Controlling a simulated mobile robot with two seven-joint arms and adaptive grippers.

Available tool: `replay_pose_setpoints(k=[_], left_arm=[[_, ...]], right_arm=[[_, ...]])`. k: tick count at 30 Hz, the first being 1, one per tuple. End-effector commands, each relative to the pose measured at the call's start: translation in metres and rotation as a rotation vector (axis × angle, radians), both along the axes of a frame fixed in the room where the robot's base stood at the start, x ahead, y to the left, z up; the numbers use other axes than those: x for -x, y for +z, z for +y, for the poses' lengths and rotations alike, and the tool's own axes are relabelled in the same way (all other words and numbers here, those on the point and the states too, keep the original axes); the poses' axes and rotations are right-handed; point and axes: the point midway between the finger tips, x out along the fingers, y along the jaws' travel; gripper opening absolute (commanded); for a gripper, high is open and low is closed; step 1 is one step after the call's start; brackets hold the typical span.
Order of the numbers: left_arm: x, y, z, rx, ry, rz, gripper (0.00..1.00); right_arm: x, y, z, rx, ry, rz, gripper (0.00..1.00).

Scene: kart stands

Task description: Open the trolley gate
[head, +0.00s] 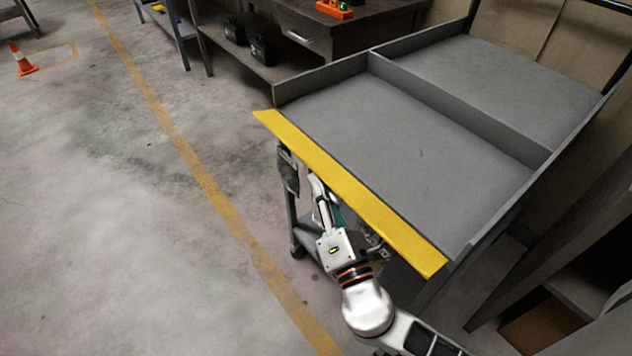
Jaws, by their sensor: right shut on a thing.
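The grey trolley (430,150) has a flat top divided into two bays with low walls. Its gate, a yellow panel (345,190), runs along the near-left edge of the front bay. My right gripper (318,190) is below the yellow gate, on its outer side, and is shut on it; the exact contact is partly hidden under the panel. A dark part (288,170) hangs below the far end of the gate; I cannot tell what it is. My left gripper is not in view.
A dark workbench (330,35) with a drawer and black items on its lower shelf stands behind the trolley. A cardboard-coloured wall is at the upper right. The concrete floor left of the trolley is clear, with a yellow line (190,155).

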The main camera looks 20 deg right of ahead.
Motion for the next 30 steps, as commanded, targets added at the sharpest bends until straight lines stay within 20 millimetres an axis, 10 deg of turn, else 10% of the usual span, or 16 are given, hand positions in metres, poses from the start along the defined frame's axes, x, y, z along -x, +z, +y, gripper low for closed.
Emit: replay_pose_setpoints(k=[23,30], left_arm=[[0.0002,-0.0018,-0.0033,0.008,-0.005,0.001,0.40],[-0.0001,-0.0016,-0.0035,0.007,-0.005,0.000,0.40]], right_arm=[[-0.0013,-0.0027,-0.0025,0.105,0.000,-0.043,0.00],[-0.0013,-0.0033,-0.0025,0.103,-0.001,-0.042,0.14]])
